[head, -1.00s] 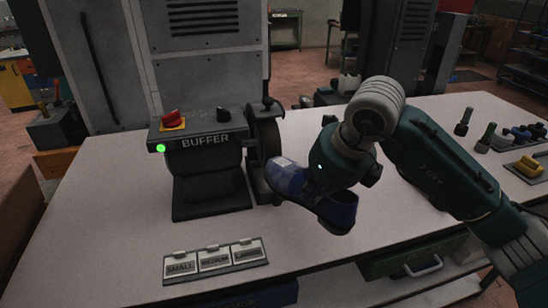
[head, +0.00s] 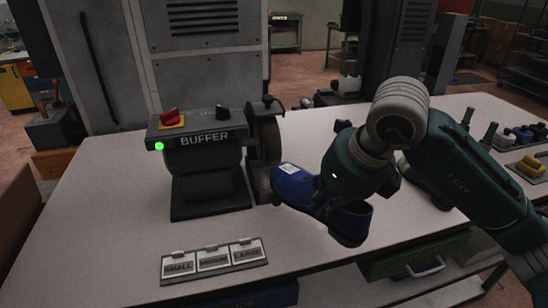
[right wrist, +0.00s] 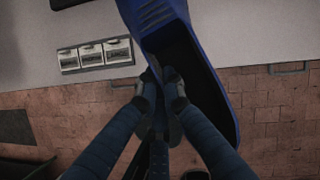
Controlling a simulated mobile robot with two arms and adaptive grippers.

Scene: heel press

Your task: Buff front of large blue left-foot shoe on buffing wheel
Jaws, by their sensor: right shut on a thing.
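The blue shoe (head: 296,184) is held above the bench by my right gripper (head: 343,183), its toe pointing left to the buffing wheel (head: 266,140). The toe is close to the wheel's lower edge; I cannot tell whether they touch. A pale label shows on the shoe's front. In the right wrist view, the fingers of my right gripper (right wrist: 160,95) are shut on the side wall of the shoe (right wrist: 172,25), beside its dark opening. The buffer (head: 205,165) has a lit green light and a red switch. My left gripper is not in view.
A plate with SMALL, MEDIUM and LARGE tabs (head: 214,260) lies at the bench front. Several dark-handled tools (head: 490,134) and a yellow piece (head: 530,166) lie at the right. The bench (head: 110,230) is clear left of the buffer.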

